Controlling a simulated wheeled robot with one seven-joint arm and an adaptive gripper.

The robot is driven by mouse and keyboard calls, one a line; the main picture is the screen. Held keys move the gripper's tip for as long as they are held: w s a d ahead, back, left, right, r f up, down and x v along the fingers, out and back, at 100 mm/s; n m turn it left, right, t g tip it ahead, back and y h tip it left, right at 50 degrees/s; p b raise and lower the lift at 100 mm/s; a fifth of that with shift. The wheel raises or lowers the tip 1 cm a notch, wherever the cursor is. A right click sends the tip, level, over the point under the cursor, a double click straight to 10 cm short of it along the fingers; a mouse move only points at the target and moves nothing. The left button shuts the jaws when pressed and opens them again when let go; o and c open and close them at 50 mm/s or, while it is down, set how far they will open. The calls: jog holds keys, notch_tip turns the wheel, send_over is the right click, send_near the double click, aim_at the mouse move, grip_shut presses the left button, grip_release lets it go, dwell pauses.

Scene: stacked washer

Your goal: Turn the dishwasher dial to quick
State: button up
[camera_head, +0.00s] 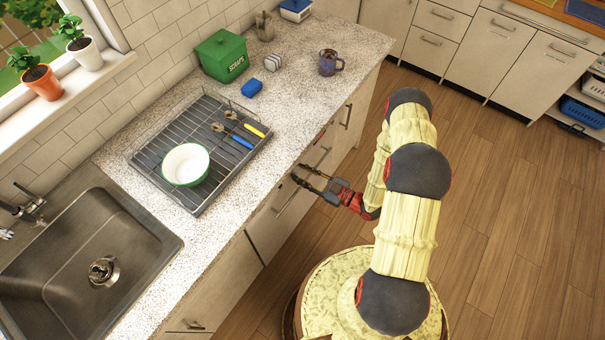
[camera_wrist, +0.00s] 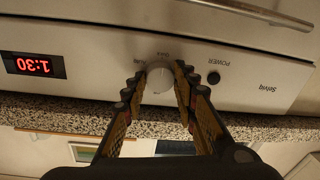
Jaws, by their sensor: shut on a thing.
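The dishwasher's control panel (camera_wrist: 100,75) fills the upper part of the wrist view, turned upside down. The pale round dial (camera_wrist: 160,77) sits on it with small printed labels around it, too blurred to read surely. My gripper (camera_wrist: 160,88) has one finger on each side of the dial and is shut on it. I cannot make out the dial's pointer setting. In the head view my gripper (camera_head: 304,178) reaches the dishwasher front (camera_head: 279,206) below the counter edge; the dial is hidden there.
The dishwasher handle (camera_wrist: 255,13) crosses the wrist view's top right. A dish rack (camera_head: 225,179) and sink (camera_head: 80,262) occupy the counter. Open wooden floor (camera_head: 510,220) lies to the right.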

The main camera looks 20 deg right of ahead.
jog(key=shift+f, duration=0.1)
jog(key=o, duration=1.2)
jog(key=shift+c, duration=0.2)
jog(key=v, duration=1.2)
